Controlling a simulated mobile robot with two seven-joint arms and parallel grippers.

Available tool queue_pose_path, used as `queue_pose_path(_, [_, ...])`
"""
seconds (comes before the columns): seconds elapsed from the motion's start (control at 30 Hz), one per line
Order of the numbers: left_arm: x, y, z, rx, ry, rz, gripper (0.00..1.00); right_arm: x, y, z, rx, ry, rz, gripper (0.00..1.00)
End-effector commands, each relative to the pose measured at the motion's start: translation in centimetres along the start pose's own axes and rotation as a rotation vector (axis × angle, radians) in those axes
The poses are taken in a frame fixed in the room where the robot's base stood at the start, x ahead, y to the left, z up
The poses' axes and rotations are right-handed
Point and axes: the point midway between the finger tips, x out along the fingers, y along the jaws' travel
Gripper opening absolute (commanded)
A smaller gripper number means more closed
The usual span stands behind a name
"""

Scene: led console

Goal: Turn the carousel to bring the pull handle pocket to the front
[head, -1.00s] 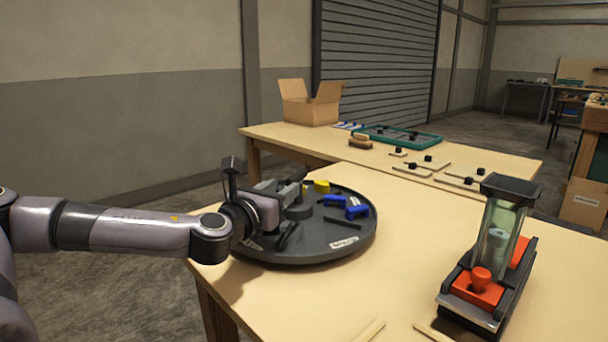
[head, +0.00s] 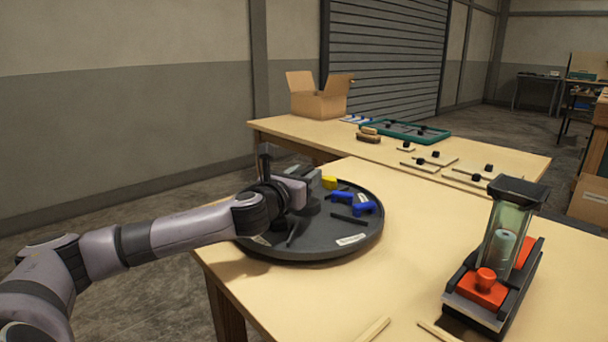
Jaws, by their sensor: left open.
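The carousel (head: 318,246) is a dark grey round tray on the near table's left corner. It has a raised hub, partly hidden by my arm, and pale labels near its rim. Blue handle-shaped pieces (head: 365,208) lie on its right side, beside a black bar (head: 348,220). A yellow piece (head: 330,182) sits at the back. I cannot tell for sure which piece is the pull handle. My left gripper (head: 308,181) is open over the left-back part of the carousel, near the hub; whether it touches anything is unclear. My right gripper is out of view.
A clear-tube device (head: 503,245) with a red knob stands at the table's right. Wooden strips (head: 373,330) lie at the front edge. An open cardboard box (head: 318,105) and green tray (head: 405,131) are on the back table. The near table's middle is clear.

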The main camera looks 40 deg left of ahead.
Motion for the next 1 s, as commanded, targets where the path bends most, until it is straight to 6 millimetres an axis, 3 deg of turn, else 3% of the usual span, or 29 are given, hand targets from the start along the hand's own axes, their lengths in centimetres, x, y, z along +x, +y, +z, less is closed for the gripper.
queue_pose_path(0.3, [0.2, 0.0, -0.1, 0.000, 0.001, 0.000, 0.41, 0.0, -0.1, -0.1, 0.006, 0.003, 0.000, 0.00])
queue_pose_path(0.33, [0.2, 0.0, -0.1, 0.000, 0.001, 0.000, 0.35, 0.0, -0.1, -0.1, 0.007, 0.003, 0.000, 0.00])
queue_pose_path(0.43, [0.2, 0.0, -0.1, 0.000, 0.001, 0.000, 0.02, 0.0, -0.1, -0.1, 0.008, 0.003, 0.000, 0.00])
queue_pose_path(0.47, [0.2, 0.0, 0.0, 0.000, 0.001, 0.000, 0.00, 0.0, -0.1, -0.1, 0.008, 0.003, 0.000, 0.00])
queue_pose_path(1.0, [0.2, -0.1, 0.2, -0.001, 0.003, 0.074, 0.00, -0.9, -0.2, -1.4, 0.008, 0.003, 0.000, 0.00])
